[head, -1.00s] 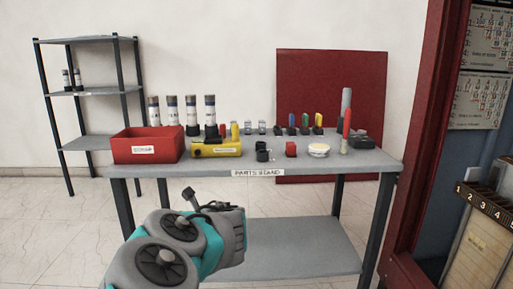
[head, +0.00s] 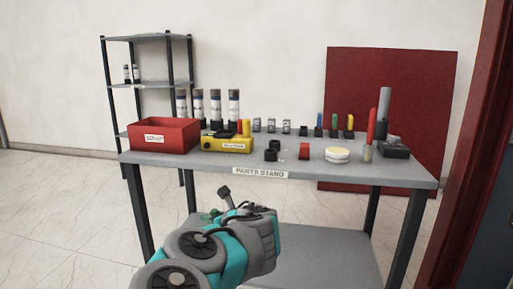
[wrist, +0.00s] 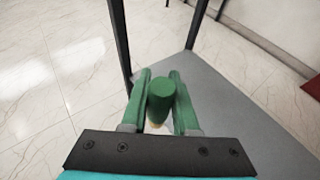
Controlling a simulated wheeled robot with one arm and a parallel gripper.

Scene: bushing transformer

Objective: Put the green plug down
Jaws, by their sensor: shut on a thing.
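The green plug (wrist: 160,95) is between the green fingers of my gripper (wrist: 160,78) in the wrist view. Its rounded end points up toward the camera, and its lower part is partly hidden. My gripper is shut on it. In the head view my arm reaches in front of the parts stand, below its top, and a small bit of green shows beyond the wrist; I cannot tell there whether it is plug or finger. The parts stand (head: 290,173) has a grey top with a label on its front edge.
On the stand are a red bin (head: 165,136), a yellow case (head: 227,145), tall cylinders, small black parts, a white round part (head: 337,155) and blue, green and yellow upright pieces (head: 335,122). The front edge has a bare strip. A shelf rack (head: 150,85) stands behind left.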

